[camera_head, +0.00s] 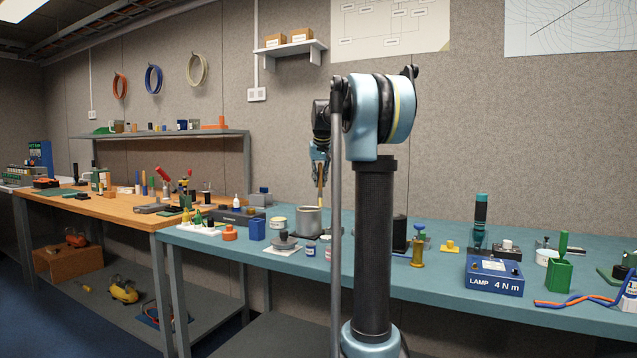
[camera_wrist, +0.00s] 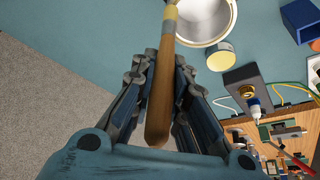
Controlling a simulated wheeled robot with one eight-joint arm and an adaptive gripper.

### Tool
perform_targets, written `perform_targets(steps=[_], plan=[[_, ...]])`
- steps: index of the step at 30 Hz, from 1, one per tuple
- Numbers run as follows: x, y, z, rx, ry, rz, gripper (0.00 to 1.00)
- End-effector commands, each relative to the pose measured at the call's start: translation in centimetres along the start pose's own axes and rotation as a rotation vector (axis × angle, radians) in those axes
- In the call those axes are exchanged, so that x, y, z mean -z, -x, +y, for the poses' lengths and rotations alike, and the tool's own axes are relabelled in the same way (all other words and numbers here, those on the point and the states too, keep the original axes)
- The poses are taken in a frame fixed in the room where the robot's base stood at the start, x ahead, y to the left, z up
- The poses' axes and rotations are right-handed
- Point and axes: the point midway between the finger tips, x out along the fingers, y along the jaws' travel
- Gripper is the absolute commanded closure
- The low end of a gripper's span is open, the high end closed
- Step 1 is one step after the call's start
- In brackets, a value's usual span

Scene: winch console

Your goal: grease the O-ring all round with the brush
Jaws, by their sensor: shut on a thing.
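My gripper (camera_head: 320,157) points down over the teal bench. It is shut on the wooden handle of the brush (camera_head: 320,184). In the wrist view the handle (camera_wrist: 163,98) runs between the two fingers (camera_wrist: 160,85), with its rounded butt towards the camera. The pot (camera_wrist: 204,38) also shows in the wrist view. I cannot make out the O-ring.
A yellow-lidded tin (camera_head: 279,223), a blue bin (camera_head: 257,230) and a grey part with a black knob (camera_head: 286,239) stand left of the pot. A brass fitting (camera_head: 417,250) and a blue lamp box (camera_head: 494,275) stand to the right. The wooden bench (camera_head: 120,207) adjoins at left.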

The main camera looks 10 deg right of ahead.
Motion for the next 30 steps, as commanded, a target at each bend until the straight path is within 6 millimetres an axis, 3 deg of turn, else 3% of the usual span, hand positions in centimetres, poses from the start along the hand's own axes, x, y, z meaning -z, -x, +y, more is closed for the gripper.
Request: perform_targets(steps=[30], plan=[[-0.01, -0.99, -0.05, 0.000, 0.000, 0.000, 1.00]])
